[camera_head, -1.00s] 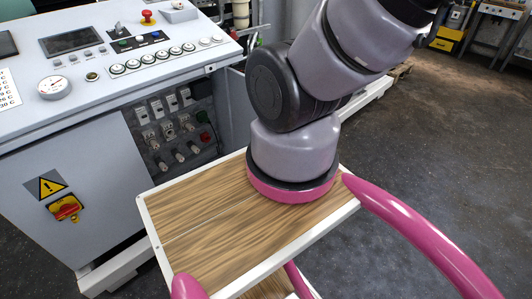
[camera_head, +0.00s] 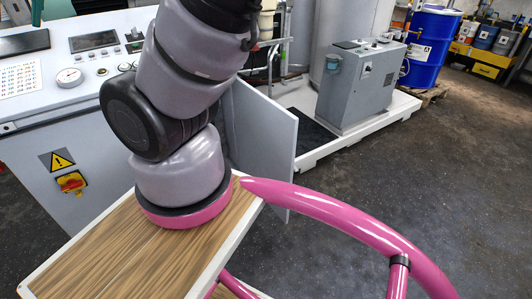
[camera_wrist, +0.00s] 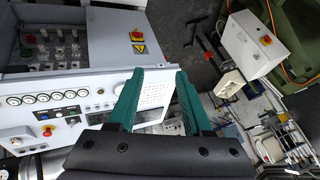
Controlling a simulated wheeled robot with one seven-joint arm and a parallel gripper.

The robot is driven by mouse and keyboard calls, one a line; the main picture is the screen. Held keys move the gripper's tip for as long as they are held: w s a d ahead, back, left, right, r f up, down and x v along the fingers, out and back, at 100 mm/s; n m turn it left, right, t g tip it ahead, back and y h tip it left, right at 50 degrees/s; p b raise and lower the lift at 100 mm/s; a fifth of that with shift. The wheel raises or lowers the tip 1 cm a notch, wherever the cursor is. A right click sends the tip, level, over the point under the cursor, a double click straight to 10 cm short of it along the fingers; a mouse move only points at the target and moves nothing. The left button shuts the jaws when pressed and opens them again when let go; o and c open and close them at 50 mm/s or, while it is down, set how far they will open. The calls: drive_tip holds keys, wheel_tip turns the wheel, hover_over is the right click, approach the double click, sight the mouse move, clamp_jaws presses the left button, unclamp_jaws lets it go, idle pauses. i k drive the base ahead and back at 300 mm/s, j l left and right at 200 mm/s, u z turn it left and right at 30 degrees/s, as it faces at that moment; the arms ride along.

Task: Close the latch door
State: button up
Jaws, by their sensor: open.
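The latch door is a plain light-grey panel (camera_head: 262,140). In the head view it stands swung out from the right side of the console cabinet (camera_head: 100,175), behind my arm. My arm hides its left part and the cabinet opening. In the wrist view the cabinet's recess with switches and knobs (camera_wrist: 52,48) is uncovered at the upper left. I cannot clearly make out the door in that view. My gripper (camera_wrist: 159,76) has two teal fingers, spread apart with nothing between them. They are over the console side, apart from the recess.
The console top carries gauges, a screen and a red button (camera_wrist: 47,131). A red-and-yellow switch (camera_head: 71,183) is on the cabinet front. A grey control box (camera_head: 360,85) stands on a white-edged platform right of the door. The dark floor at right is free, beyond my pink rail.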

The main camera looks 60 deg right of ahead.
sight(267, 133)
drive_tip(key=k+l, duration=0.15)
drive_tip(key=l, duration=0.3)
drive_tip(key=k+l, duration=0.2)
drive_tip(key=l, duration=0.3)
drive_tip(key=k+l, duration=0.15)
drive_tip(key=l, duration=0.3)
drive_tip(key=k+l, duration=0.15)
drive_tip(key=l, duration=0.35)
drive_tip(key=k+l, duration=0.2)
drive_tip(key=l, duration=0.25)
drive_tip(key=k+l, duration=0.15)
drive_tip(key=l, duration=0.35)
drive_tip(key=k+l, duration=0.15)
drive_tip(key=l, duration=0.3)
drive_tip(key=k+l, duration=0.15)
drive_tip(key=l, duration=0.3)
drive_tip(key=k+j+u, duration=0.2)
drive_tip(key=k, duration=0.45)
